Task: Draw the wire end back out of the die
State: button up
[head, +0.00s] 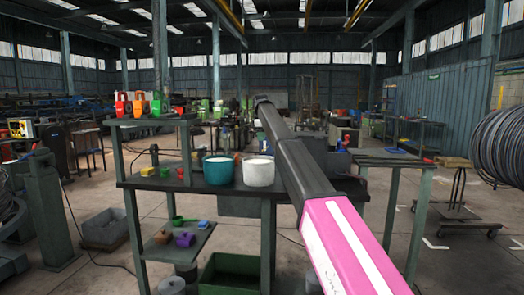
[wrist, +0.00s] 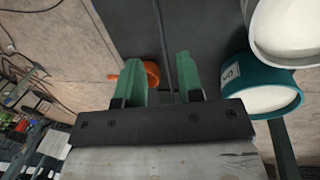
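In the wrist view my gripper (wrist: 165,58) has two green fingers, standing apart with a clear gap. A thin dark line (wrist: 163,48) runs lengthwise between them over a dark grey surface. It may be the wire, but I cannot tell, and neither finger seems to touch it. An orange round piece with a small handle (wrist: 151,72) sits beside and partly behind the left finger. I cannot make out the die in either view. In the head view my arm crosses the middle and my gripper's fingers do not show.
A teal pot (head: 218,170) and a white pot (head: 258,171) stand on the dark bench (head: 160,183) left of my arm. They are close to the right finger in the wrist view. A shelf (head: 150,122) carries red, orange and green items. A green crate (head: 228,275) lies below.

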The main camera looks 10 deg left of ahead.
notch_tip(320, 180, down, 8)
jog(key=w, duration=0.1)
jog(key=shift+w+r, duration=0.25)
grip_shut()
